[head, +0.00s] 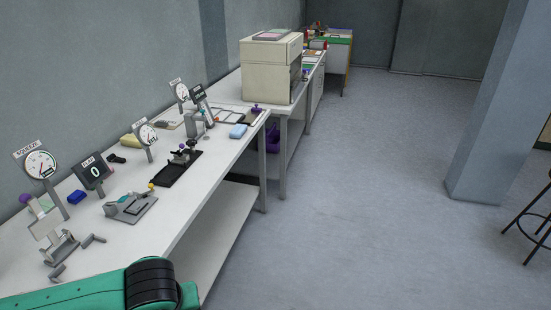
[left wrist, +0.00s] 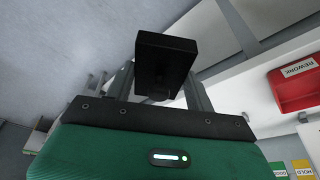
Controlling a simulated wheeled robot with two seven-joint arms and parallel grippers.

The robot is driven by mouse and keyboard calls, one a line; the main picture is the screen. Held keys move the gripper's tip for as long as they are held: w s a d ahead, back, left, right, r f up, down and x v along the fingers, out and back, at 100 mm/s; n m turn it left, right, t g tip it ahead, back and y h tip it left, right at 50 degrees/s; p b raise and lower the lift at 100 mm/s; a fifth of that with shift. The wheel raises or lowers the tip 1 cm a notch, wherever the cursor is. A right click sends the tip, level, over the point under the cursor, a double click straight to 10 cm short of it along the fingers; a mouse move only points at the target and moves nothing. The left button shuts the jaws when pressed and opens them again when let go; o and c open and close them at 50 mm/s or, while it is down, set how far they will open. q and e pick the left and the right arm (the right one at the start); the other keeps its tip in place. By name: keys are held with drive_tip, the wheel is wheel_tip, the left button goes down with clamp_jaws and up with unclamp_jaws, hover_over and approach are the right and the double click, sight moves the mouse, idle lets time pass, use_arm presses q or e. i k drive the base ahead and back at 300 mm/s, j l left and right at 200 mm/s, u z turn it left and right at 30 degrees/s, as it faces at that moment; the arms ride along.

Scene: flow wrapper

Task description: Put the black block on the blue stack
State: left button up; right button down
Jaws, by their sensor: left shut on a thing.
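In the left wrist view the black block (left wrist: 165,58) is a dark rectangular piece between the fingers of my left gripper (left wrist: 160,82). The gripper is shut on it, and the block stands out past the fingers. In the head view only my green arm shows at the bottom left, and this gripper and the block are out of frame. No clear blue stack shows. A small dark blue block (head: 77,197) lies on the bench's left part, and a light blue piece (head: 238,131) lies farther back. My right gripper is in neither view.
The white bench (head: 205,185) carries gauges, a counter (head: 93,170), a black tray fixture (head: 177,168) and a grey fixture (head: 131,207). A beige machine (head: 270,68) stands behind. A red REWORK bin (left wrist: 298,88) shows in the wrist view. The floor at right is clear up to a pillar.

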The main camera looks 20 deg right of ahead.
sight(239, 129)
drive_tip(key=i+l+z, duration=0.15)
drive_tip(key=i+l, duration=0.15)
drive_tip(key=i+l+z, duration=0.1)
drive_tip(key=i, duration=0.35)
drive_tip(key=i+l+z, duration=0.15)
drive_tip(key=i+l, duration=0.4)
drive_tip(key=i, duration=0.25)
drive_tip(key=i+l, duration=0.15)
drive_tip(key=i, duration=0.25)
drive_tip(key=i+l, duration=0.2)
drive_tip(key=i, duration=0.25)
